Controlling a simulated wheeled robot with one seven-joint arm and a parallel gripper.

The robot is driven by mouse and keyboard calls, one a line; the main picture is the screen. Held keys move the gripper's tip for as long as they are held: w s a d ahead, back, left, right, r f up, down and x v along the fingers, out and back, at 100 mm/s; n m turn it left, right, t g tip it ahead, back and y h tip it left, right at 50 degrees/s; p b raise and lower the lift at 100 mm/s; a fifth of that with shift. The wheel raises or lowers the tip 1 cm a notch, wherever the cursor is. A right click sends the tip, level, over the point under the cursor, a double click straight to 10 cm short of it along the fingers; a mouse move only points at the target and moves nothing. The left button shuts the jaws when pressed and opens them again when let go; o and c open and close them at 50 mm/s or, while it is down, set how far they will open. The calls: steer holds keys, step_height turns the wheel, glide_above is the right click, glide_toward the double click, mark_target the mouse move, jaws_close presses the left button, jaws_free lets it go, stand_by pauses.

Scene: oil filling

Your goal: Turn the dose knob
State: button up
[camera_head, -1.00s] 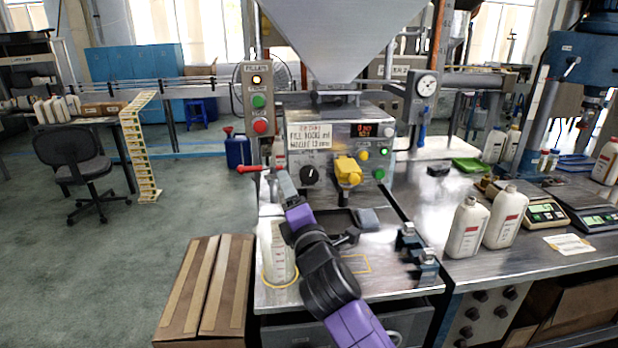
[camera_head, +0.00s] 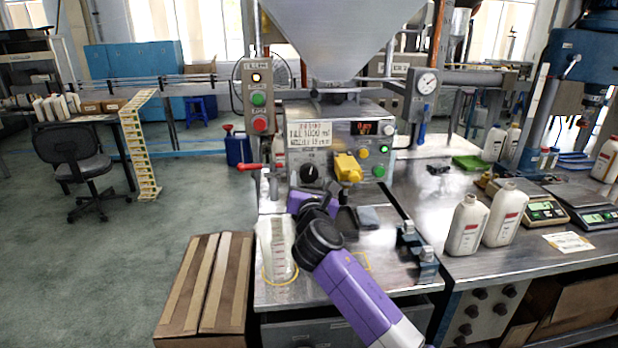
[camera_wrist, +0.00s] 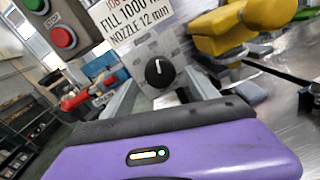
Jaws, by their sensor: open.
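The dose knob (camera_head: 311,173) is a round black knob with a white pointer line on the grey face of the filling machine (camera_head: 345,140). In the wrist view the knob (camera_wrist: 159,72) shows close ahead, its pointer near upright and tilted slightly left. My gripper (camera_wrist: 160,90) is open, with one grey finger to the lower left of the knob and the other to its lower right. The knob appears between them, and I see no contact. In the head view my purple and black arm hides most of the gripper, just below the knob.
A yellow valve (camera_head: 347,168) sits right of the knob. A red-handled lever (camera_head: 250,168) juts out at left. A label plate (camera_head: 308,134) is above.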

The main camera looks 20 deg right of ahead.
mark_target(309, 175)
steer(key=shift+x, duration=1.6)
steer(key=shift+c, duration=0.5)
steer(key=c, duration=1.3)
steer(key=shift+o, duration=0.2)
